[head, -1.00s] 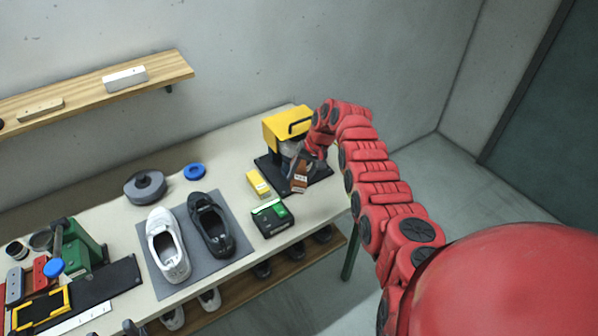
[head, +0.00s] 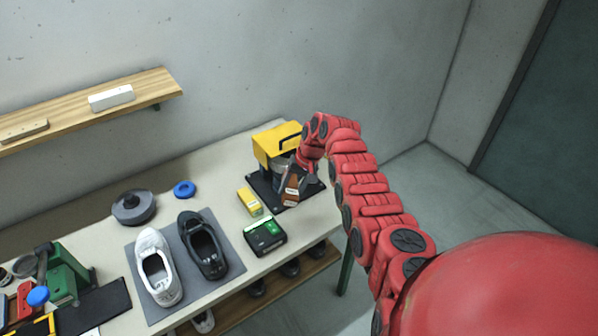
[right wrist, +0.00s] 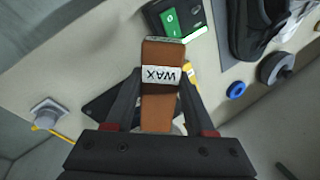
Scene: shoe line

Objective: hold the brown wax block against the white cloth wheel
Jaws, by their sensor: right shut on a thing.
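The brown wax block (head: 291,190) with a white label is upright in my right gripper (head: 297,173), at the front of the yellow-hooded machine (head: 270,142). In the right wrist view the block (right wrist: 160,108), its label reading WAX, sits between the two dark fingers (right wrist: 158,88), which are shut on it. The cloth wheel is mostly hidden; a pale grey round part (head: 279,168) shows under the hood, behind the gripper. I cannot tell whether the block touches the wheel. My left gripper is not in view.
A yellow box (head: 250,202) and a black-and-green device (head: 265,237) lie near the machine's base. A white shoe (head: 157,268) and a black shoe (head: 203,245) rest on a grey mat (head: 230,257). A blue ring (head: 184,189) lies behind them.

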